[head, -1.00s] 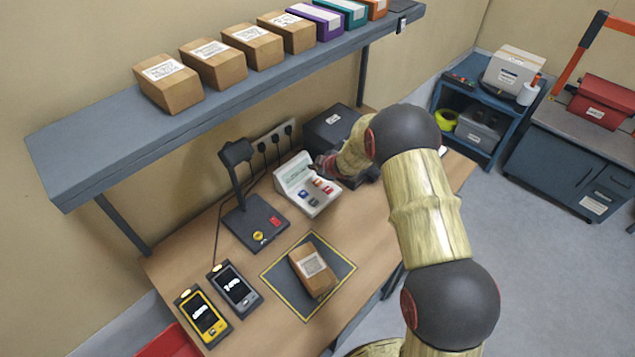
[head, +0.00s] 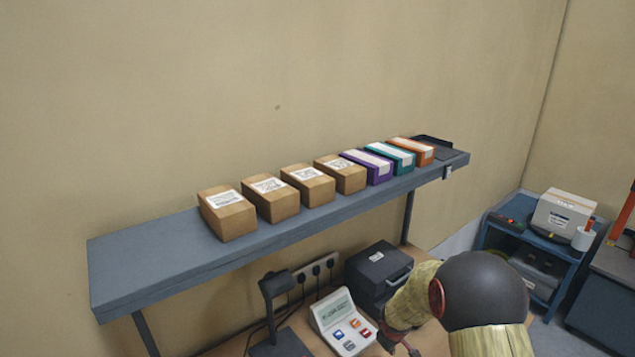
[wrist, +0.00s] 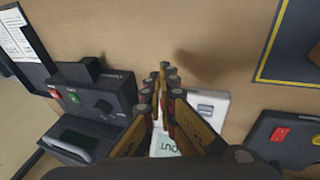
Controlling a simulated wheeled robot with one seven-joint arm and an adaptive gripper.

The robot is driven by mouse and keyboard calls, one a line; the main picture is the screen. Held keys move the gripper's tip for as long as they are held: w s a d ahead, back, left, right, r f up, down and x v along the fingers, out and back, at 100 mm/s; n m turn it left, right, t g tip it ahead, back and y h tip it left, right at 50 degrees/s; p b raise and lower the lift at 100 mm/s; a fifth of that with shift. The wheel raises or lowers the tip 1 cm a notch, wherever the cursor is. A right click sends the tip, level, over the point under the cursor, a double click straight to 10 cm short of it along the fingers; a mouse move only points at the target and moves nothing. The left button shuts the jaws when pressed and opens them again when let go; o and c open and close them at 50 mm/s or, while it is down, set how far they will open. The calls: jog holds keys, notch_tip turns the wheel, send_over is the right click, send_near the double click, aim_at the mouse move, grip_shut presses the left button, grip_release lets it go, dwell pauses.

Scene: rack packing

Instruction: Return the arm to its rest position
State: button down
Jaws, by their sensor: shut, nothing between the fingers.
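My arm comes in from the lower right of the head view, with a dark round joint (head: 485,290) and a pale, bamboo-like link. My gripper (wrist: 160,75) shows in the wrist view with its fingers together and nothing between them. In the head view it is mostly cut off at the bottom edge, to the right of a white keypad device (head: 342,322). In the wrist view the white device (wrist: 208,106) lies beyond and partly behind the fingers.
A black box (head: 378,272) stands behind my arm. A grey shelf (head: 160,258) above carries several cartons. In the wrist view, a dark device with red and green buttons (wrist: 90,100) is at left. A yellow-edged mat (wrist: 290,65) and red-switch stand (wrist: 290,135) are at right.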

jog(key=s+a+r+m+b, duration=0.1)
jog(key=s+r+m+b, duration=0.1)
jog(key=s+r+b, duration=0.2)
jog(key=s+a+r+m+t+y+b, duration=0.1)
jog(key=s+r+b, duration=0.3)
jog(key=s+r, duration=0.6)
jog(key=s+a+r+m+b, duration=0.1)
jog(key=s+r+m+b, duration=0.3)
jog(key=s, duration=1.8)
notch_tip(320, 180, up, 4)
jog(key=shift+a+r+t+y, duration=0.1)
jog(key=shift+a+t+y, duration=0.2)
jog(key=shift+a, duration=0.1)
